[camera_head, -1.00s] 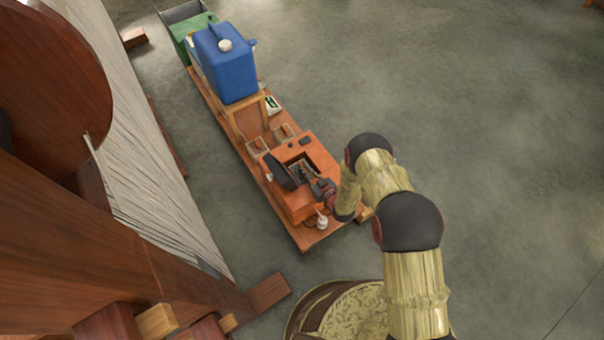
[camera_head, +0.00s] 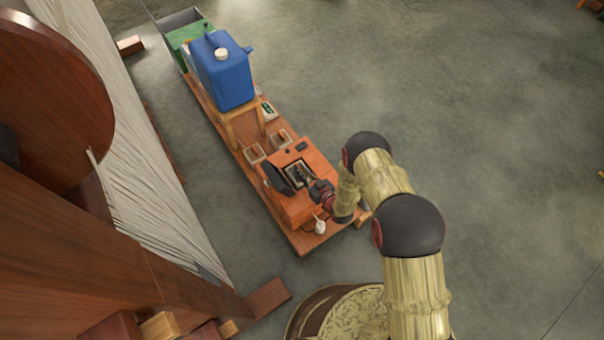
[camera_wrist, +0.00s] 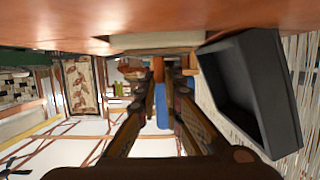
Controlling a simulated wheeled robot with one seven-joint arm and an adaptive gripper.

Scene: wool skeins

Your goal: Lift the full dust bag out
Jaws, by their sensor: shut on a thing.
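The orange housing (camera_head: 322,163) stands on the near end of a long board, its dark lid (camera_head: 278,179) raised at the left. The lid shows as a hollow black shell at the right of the wrist view (camera_wrist: 277,85). My gripper (camera_head: 305,176) reaches into the housing's open top from the right. Its fingers (camera_wrist: 160,84) are shut on the dust bag, which is mostly hidden. A pale edge (camera_wrist: 150,40) shows just beyond the fingertips in the wrist view; I cannot tell if it is the bag or the opening's rim.
A blue canister (camera_head: 226,82) stands on a wooden stand farther along the board (camera_head: 308,242). Small trays (camera_head: 253,154) lie between it and the housing. A white object (camera_head: 320,226) with a cord is at the near end. A large wooden frame with pale threads (camera_head: 140,170) fills the left; right floor is clear.

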